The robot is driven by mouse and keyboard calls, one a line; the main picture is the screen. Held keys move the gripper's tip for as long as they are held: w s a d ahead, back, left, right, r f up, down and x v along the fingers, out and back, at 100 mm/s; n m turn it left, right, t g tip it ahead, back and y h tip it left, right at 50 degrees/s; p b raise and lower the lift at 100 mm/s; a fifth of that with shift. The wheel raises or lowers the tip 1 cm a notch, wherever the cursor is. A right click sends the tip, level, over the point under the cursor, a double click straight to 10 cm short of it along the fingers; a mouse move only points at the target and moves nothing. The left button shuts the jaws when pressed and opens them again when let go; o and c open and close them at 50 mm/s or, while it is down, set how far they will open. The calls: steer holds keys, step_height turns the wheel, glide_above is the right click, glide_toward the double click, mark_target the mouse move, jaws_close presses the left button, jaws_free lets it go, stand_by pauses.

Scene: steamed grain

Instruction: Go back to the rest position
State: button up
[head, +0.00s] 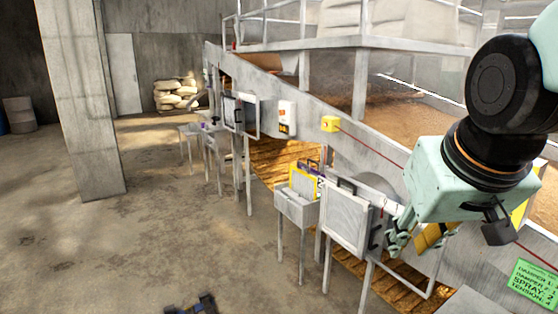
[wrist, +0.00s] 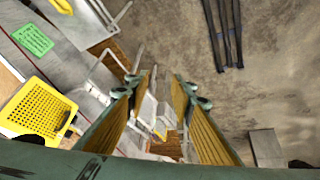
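My gripper (head: 408,243) hangs at the right of the head view, below my pale green wrist. It is beside a hinged grey panel (head: 345,222) on the machine's side; I cannot tell whether they touch. In the wrist view my gripper (wrist: 158,88) has its two yellow-padded fingers spread apart. Only background machine parts show between them, and I see nothing held.
A long grey machine wall (head: 300,130) runs back to the left. A small grey stand (head: 296,207) is near the panel. A green sign (head: 535,284) is at lower right. A yellow perforated tray (wrist: 38,108) shows in the wrist view. The concrete floor (head: 150,235) is mostly clear.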

steer(key=s+a+g, duration=0.2)
steer(key=s, duration=1.6)
steer(key=shift+a+f+y, duration=0.15)
steer(key=shift+a+y, duration=0.15)
